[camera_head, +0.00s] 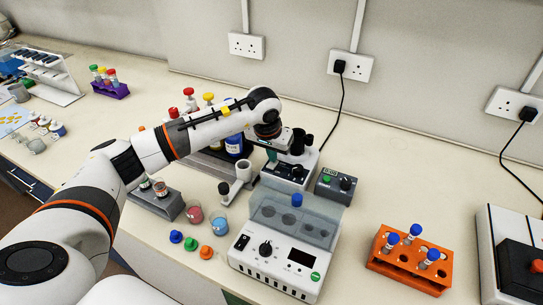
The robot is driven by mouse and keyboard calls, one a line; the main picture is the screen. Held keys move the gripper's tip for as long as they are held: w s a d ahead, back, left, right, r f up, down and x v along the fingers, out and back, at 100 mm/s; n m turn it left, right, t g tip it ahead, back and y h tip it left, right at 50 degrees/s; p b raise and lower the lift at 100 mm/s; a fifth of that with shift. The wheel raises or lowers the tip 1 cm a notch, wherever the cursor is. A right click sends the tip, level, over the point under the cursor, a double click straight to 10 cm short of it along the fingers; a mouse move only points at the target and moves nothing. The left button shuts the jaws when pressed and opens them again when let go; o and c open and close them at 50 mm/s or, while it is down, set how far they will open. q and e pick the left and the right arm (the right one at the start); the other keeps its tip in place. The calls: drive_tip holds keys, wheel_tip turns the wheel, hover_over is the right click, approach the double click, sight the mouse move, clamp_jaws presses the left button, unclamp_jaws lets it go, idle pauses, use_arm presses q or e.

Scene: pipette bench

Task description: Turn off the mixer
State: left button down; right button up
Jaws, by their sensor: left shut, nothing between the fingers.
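My left arm reaches in from the left, and its gripper (271,158) points down over a small white device with a dark front panel (284,172), which seems to be the mixer. The gripper is shut and empty. Its fingertips are small and partly merged with the device behind, so I cannot tell whether they touch it. Dark round parts stand on top of the device. A dark grey control box (336,187) with a green button and a dark knob sits just to its right. My right gripper is not in view.
A white instrument (276,262) with a clear lid, knob and display stands in front. An orange rack (405,267) with blue-capped tubes is to the right. Beakers (219,224) and loose coloured caps (191,243) lie left of the instrument. Bench between control box and orange rack is clear.

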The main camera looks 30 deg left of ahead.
sight(270, 167)
use_arm(q)
drive_tip(key=shift+s+f, duration=0.25)
drive_tip(key=shift+s, duration=0.1)
drive_tip(key=shift+s+d+f, duration=0.1)
drive_tip(key=shift+s+d, duration=0.05)
drive_tip(key=shift+s, duration=0.5)
wheel_tip(270, 167, up, 5)
drive_tip(key=shift+f+p, duration=0.1)
drive_tip(key=shift+p, duration=1.15)
drive_tip(key=shift+s+r+b, duration=0.4)
drive_tip(key=shift+r+b, duration=0.15)
drive_tip(key=shift+b, duration=0.2)
drive_tip(key=b+v, duration=0.1)
drive_tip(key=v, duration=0.7)
drive_tip(key=shift+s+r+b, duration=0.2)
drive_tip(key=shift+s+b, duration=0.15)
drive_tip(key=shift+b, duration=0.05)
